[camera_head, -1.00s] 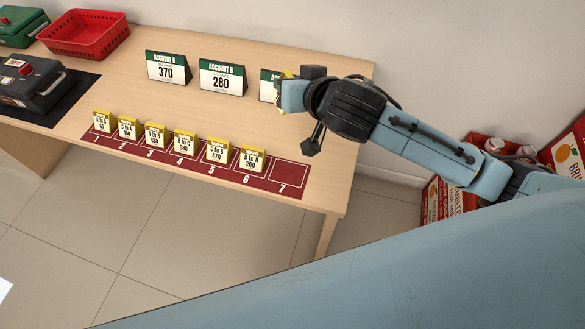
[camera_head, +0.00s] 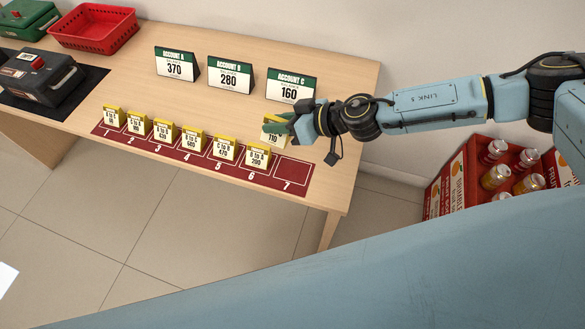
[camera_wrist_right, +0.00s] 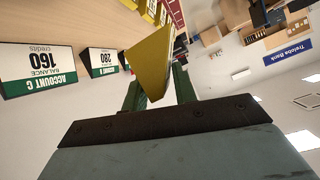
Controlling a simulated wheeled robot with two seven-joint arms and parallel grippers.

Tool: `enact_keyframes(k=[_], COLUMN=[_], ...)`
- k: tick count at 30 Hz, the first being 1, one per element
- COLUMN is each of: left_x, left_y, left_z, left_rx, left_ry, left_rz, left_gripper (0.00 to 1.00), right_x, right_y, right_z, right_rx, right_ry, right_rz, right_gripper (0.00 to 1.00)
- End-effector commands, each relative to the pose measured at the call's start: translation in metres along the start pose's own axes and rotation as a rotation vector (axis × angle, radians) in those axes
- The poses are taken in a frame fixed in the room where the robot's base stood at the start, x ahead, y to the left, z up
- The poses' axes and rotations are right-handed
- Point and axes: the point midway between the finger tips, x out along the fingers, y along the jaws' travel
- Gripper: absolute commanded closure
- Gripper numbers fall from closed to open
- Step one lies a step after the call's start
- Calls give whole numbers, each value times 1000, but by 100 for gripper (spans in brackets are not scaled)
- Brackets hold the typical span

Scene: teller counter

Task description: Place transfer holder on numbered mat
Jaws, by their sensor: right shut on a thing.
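My right gripper (camera_head: 290,127) is shut on a yellow transfer holder (camera_head: 272,130) with a white card that reads 110. It holds the holder near the right end of the dark red numbered mat (camera_head: 222,183), on the far side of space 7. In the right wrist view the yellow holder (camera_wrist_right: 150,60) sits between the green fingers (camera_wrist_right: 158,88). Spaces 1 to 6 of the mat each bear a yellow holder, such as the one at 6 (camera_head: 258,156). Space 7 (camera_head: 292,172) is bare. My left gripper is not in view.
Account signs A (camera_head: 176,65), B (camera_head: 231,75) and C (camera_head: 291,86) stand behind the mat. A red basket (camera_head: 92,28) and a dark device (camera_head: 38,78) are at the left. A crate of bottles (camera_head: 495,165) is right of the table (camera_head: 150,70).

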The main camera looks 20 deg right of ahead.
Motion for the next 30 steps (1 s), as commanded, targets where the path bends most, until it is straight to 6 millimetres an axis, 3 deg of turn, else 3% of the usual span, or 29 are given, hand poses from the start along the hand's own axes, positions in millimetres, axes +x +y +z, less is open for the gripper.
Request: enact_keyframes(k=[4, 14, 24, 30], left_x=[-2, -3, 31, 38], left_y=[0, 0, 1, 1], left_z=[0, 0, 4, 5], left_rx=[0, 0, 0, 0], left_ry=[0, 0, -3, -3], left_rz=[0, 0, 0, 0], left_gripper=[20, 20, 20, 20], right_x=[-4, -11, 14, 19], right_y=[9, 22, 36, 39], right_z=[22, 46, 95, 104], right_rx=[-16, -51, -53, -56], right_ry=[-18, -30, -31, -29], right_rz=[-46, -103, -106, -106], right_gripper=[95, 95, 95, 95])
